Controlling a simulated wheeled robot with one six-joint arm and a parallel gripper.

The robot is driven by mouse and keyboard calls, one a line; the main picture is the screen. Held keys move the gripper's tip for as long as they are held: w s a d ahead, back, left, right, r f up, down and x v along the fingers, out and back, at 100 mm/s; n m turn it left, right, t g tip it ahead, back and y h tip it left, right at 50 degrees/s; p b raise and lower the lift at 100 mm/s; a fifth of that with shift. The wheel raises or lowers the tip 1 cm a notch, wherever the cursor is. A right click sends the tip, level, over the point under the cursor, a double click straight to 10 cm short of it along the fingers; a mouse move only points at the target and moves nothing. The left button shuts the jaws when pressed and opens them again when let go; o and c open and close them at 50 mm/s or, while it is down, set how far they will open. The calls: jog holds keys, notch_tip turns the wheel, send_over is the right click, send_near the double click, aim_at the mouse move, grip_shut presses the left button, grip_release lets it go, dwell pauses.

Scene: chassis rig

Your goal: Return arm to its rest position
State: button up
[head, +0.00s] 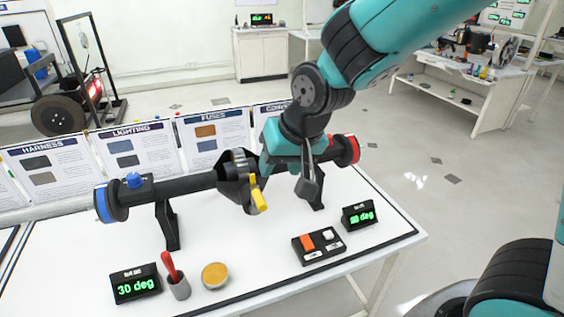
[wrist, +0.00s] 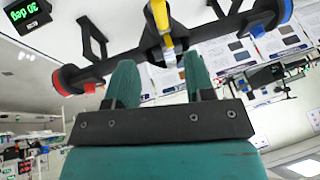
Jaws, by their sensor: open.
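My gripper (head: 264,166) is over the table, beside the middle of a black axle rig (head: 180,187). In the wrist view, its two teal fingers (wrist: 161,82) are spread with nothing between them. A yellow-tipped lever (head: 258,194) hangs from the rig's central hub, close to the fingers in the head view. In the wrist view the lever (wrist: 161,22) lies beyond the fingertips, apart from them. My arm reaches down from the upper right and hides part of the rig's right half.
The white table (head: 235,262) holds a green display reading 30 deg (head: 136,285), a cup with a red-handled tool (head: 178,284), an amber disc (head: 215,275), a button box (head: 318,246) and another display (head: 359,215). Information panels (head: 131,148) line the back. Open floor lies right.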

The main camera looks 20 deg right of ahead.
jog(key=shift+s+d+r, duration=0.1)
jog(key=shift+r, duration=0.2)
jog(key=shift+s, duration=0.1)
jog(key=s+a+r+n+g+y, duration=0.1)
jog(key=s+n, duration=0.3)
jog(key=s, duration=0.5)
jog(key=s+a+r+n+g+y, duration=0.1)
jog(key=s+r+n+g, duration=0.2)
jog(key=s, duration=0.6)
jog(key=shift+s+a+n, duration=0.15)
jog(key=shift+n, duration=0.25)
jog(key=shift+r, duration=0.1)
